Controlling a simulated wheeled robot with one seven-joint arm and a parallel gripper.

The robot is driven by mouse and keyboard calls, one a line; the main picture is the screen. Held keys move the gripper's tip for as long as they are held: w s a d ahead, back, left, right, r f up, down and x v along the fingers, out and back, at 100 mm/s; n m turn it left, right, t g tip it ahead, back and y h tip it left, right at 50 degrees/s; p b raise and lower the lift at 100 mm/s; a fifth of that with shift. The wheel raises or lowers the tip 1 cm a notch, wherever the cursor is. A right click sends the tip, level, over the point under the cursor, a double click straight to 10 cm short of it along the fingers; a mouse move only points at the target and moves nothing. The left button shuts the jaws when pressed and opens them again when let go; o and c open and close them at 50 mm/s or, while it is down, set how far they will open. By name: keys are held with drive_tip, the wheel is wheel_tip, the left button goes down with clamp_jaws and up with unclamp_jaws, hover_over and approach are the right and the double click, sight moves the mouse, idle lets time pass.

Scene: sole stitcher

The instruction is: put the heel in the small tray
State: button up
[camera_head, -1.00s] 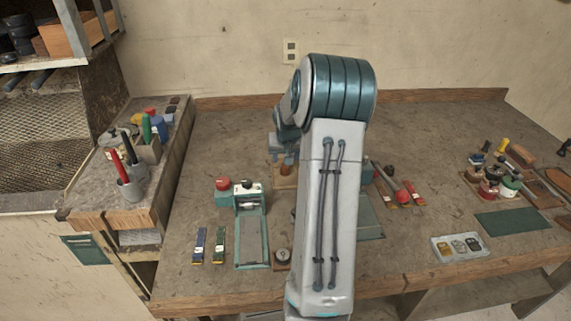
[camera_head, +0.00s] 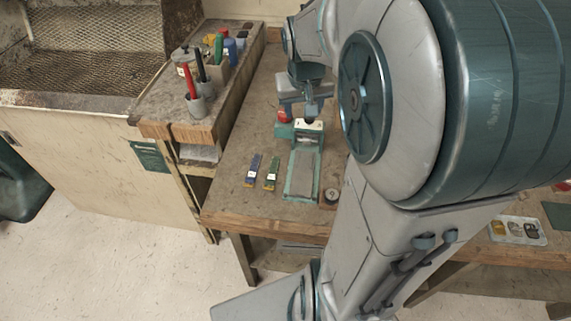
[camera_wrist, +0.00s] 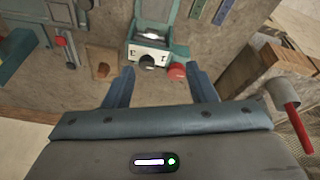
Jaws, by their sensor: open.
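My gripper (camera_head: 310,105) is over the workbench, beside the white-and-black head of the teal fixture. In the wrist view its two blue fingers (camera_wrist: 160,88) are spread, with nothing between them. A small brown block (camera_wrist: 103,70), possibly the heel, is on the bench left of the fingers in the wrist view; its exact shape is unclear. I cannot tell for certain which tray is meant.
The teal fixture (camera_head: 303,172) has a long grey bed. My arm hides much of the bench.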

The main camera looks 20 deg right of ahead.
drive_tip(key=s+a+n+y, duration=0.1)
drive_tip(key=s+a+n, duration=0.1)
drive_tip(key=s+a, duration=0.8)
drive_tip(key=s, duration=0.4)
drive_tip(key=shift+s+a+f+n+y, duration=0.15)
drive_tip(key=shift+a+f+n+y, duration=0.15)
drive_tip(key=shift+a+f+n, duration=0.1)
